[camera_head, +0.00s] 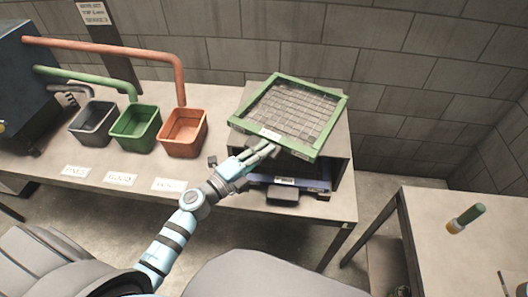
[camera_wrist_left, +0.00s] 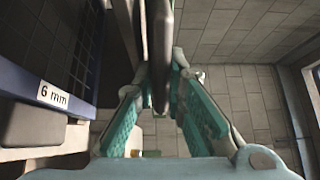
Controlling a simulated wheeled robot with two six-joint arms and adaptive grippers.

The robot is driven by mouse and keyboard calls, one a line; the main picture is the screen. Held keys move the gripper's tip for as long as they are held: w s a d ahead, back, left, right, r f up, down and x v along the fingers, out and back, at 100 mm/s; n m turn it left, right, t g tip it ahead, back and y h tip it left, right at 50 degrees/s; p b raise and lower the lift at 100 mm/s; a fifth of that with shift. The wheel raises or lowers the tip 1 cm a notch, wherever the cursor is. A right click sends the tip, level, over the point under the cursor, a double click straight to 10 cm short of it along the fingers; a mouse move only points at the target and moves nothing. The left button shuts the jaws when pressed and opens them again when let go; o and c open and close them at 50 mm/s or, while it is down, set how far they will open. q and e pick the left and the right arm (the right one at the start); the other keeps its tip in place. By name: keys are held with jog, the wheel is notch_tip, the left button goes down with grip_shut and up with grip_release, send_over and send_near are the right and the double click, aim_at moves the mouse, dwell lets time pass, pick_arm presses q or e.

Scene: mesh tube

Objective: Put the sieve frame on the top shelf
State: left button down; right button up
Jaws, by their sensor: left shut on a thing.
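A sieve frame (camera_head: 334,128) with a green rim and a grey mesh is over the top of a small shelf unit (camera_head: 344,167) on the table. I cannot tell whether it rests on the top or hangs just above it. My left gripper (camera_head: 268,149) is at its front edge, shut on its dark handle (camera_wrist_left: 161,50); the fingers cover that handle in the head view. A second, blue-rimmed sieve frame (camera_head: 312,184) sits in the shelf below. In the left wrist view its rim (camera_wrist_left: 20,82) carries a "6 mm" label. My right gripper is not in view.
Dark grey (camera_head: 92,123), green (camera_head: 136,126) and orange (camera_head: 184,132) bins stand on the table (camera_head: 230,100) at the left, under pipes from a dark machine (camera_head: 22,80). A second table (camera_head: 470,265) at the right holds a green-capped bottle (camera_head: 466,219). A brick wall stands behind.

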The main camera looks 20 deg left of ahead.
pick_arm(q)
jog(key=shift+s+f, duration=0.1)
jog(key=shift+f, duration=0.25)
jog(key=shift+s+f+b, duration=0.1)
jog(key=shift+f+b, duration=0.35)
jog(key=c, duration=1.7)
grip_release()
jog(key=shift+d, duration=0.1)
jog(key=shift+o, duration=0.7)
jog(key=shift+w, duration=0.2)
jog(key=shift+s, duration=0.1)
jog(key=v, duration=1.2)
jog(key=shift+r, duration=0.15)
